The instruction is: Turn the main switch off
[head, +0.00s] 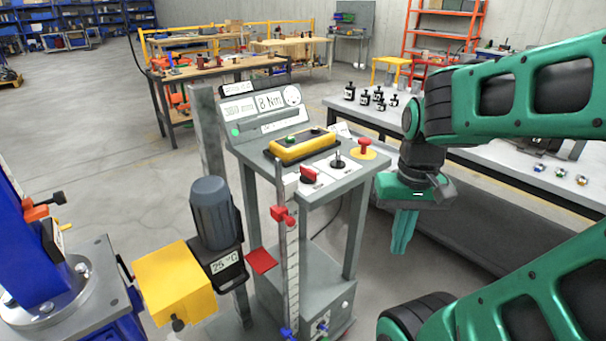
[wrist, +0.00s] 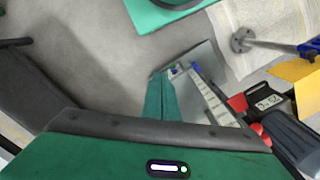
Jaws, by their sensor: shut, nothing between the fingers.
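A control console (head: 330,187) stands in the middle of the head view. Its top carries a red rotary knob (head: 308,174) on a white plate at the front left, which looks like the main switch. A small black lever (head: 338,159) is beside it, and a red mushroom button (head: 365,148) on a yellow disc is further right. I cannot read the knob's label or setting. My gripper (head: 402,250) points down to the right of the console, apart from it, with its green fingers shut and empty. The fingers also show in the wrist view (wrist: 159,95); the knob is not clear there.
A motor (head: 214,212) stands at left.

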